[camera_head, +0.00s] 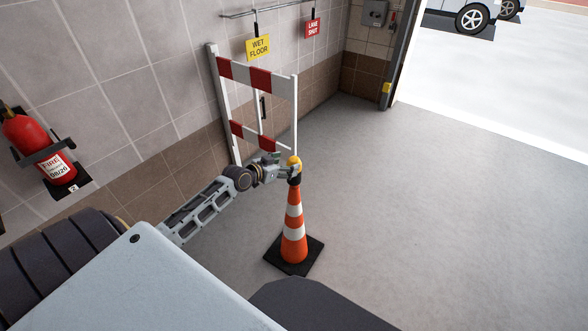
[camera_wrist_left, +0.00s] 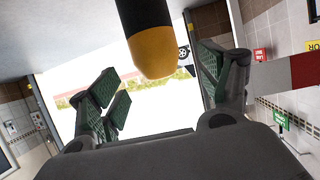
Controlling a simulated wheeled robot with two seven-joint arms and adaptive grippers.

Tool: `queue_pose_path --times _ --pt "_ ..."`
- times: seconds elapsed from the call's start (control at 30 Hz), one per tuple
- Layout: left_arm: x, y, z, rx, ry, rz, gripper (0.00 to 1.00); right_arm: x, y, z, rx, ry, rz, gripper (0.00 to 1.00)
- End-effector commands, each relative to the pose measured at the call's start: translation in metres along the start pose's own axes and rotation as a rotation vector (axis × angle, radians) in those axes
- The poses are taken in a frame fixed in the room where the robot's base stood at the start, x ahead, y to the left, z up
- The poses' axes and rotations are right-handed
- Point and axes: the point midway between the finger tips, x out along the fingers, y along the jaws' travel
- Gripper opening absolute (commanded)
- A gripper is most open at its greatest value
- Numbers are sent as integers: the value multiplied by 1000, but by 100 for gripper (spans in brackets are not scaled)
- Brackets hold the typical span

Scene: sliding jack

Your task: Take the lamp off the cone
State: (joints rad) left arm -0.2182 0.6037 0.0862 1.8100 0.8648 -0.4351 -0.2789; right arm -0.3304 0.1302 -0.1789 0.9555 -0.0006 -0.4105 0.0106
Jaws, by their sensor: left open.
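The orange and white striped cone (camera_head: 293,225) stands upright on its black square base on the floor. The lamp (camera_head: 294,162), with a yellow dome and a black lower part, sits on top of the cone. My left gripper (camera_head: 287,171) is at the lamp's height, beside or around it. In the left wrist view, which is upside down, the lamp (camera_wrist_left: 157,45) shows between the spread green finger pads of my left gripper (camera_wrist_left: 160,78), with gaps on both sides. The gripper is open and empty. My right gripper is not in view.
A fire extinguisher (camera_head: 38,150) hangs on the left wall. Yellow (camera_head: 258,47) and red (camera_head: 312,28) signs hang from a rail. The floor right of the cone is clear.

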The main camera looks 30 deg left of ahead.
Motion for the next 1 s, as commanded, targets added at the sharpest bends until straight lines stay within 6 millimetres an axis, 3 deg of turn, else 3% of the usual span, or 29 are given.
queue_pose_path --times 0.37,1.0 --pt "8 1 1 -1 0 0 78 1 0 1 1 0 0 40" --pt "50 2 2 0 0 -1 78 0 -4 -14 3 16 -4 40"
